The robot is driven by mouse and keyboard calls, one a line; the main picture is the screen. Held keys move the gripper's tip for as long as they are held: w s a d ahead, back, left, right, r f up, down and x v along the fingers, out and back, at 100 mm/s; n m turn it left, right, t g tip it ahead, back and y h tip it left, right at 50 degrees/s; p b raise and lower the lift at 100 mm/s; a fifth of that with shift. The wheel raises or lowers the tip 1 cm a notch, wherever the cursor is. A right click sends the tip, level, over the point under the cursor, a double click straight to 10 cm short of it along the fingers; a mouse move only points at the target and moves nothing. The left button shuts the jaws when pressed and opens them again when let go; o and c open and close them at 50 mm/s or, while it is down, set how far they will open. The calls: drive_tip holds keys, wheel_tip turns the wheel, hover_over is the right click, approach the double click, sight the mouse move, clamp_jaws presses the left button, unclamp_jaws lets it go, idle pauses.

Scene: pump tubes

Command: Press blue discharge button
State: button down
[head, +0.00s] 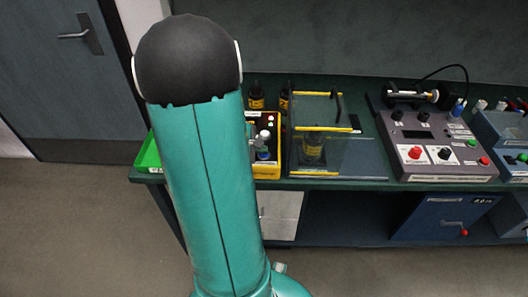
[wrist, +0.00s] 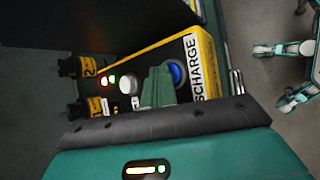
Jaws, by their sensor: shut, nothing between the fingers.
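In the wrist view, a yellow-edged control box (wrist: 205,70) carries a label reading "SCHARGE", its start hidden. The blue button (wrist: 174,74) sits on the box's panel beside that label. My gripper (wrist: 158,72) has its teal fingers together and empty, reaching over the panel between the blue button and a white round knob (wrist: 128,85). The fingertips overlap the blue button's edge in the picture; I cannot tell whether they touch it. In the head view, the yellow box (head: 267,170) stands on the bench, partly hidden behind my arm.
Small lit indicators (wrist: 112,79) are beside the white knob. Black bottles with yellow labels (head: 256,97) stand behind the box. A clear yellow-edged enclosure (head: 315,135) is to its right, then a grey control console (head: 440,150). A green tray (head: 149,155) is to the left.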

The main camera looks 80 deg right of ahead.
sight(260, 155)
drive_tip(key=shift+r, duration=1)
drive_tip(key=shift+r, duration=2.5)
